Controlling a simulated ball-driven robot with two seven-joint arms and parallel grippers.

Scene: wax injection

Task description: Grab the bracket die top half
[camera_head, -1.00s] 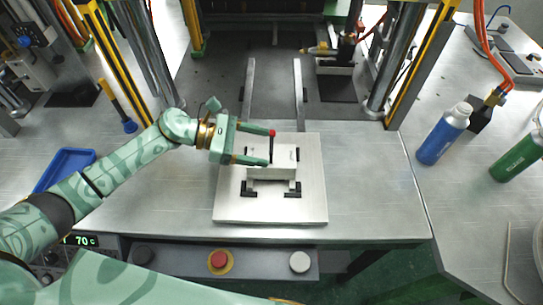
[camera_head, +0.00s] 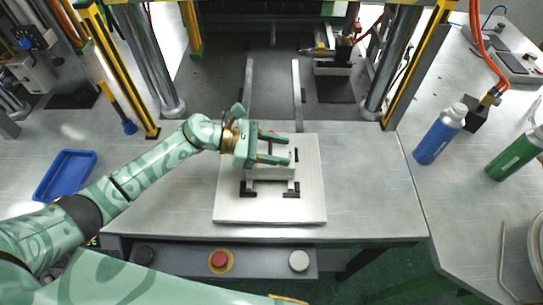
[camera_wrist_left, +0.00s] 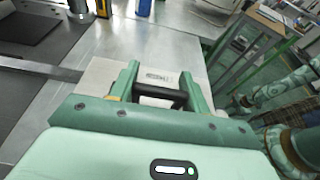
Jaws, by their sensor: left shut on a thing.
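The bracket die (camera_head: 270,173) is a pale metal block on a light square plate (camera_head: 285,212) in the middle of the bench. Its top half (camera_wrist_left: 150,76) carries a dark bar handle (camera_wrist_left: 160,95), seen in the left wrist view. My left gripper (camera_head: 288,151) reaches over the die from the left. Its two fingers lie on either side of the handle, and it is shut on it. The gripper hides part of the die top in the head view, and I cannot make out the seam between the halves. My right gripper is not in view.
Black clamps (camera_head: 291,194) sit at the die's front. Two rails (camera_head: 297,90) run back from the plate between the press columns. A blue bottle (camera_head: 438,138) and a green bottle (camera_head: 513,157) stand right. A blue tray (camera_head: 65,175) lies left. The bench right of the plate is clear.

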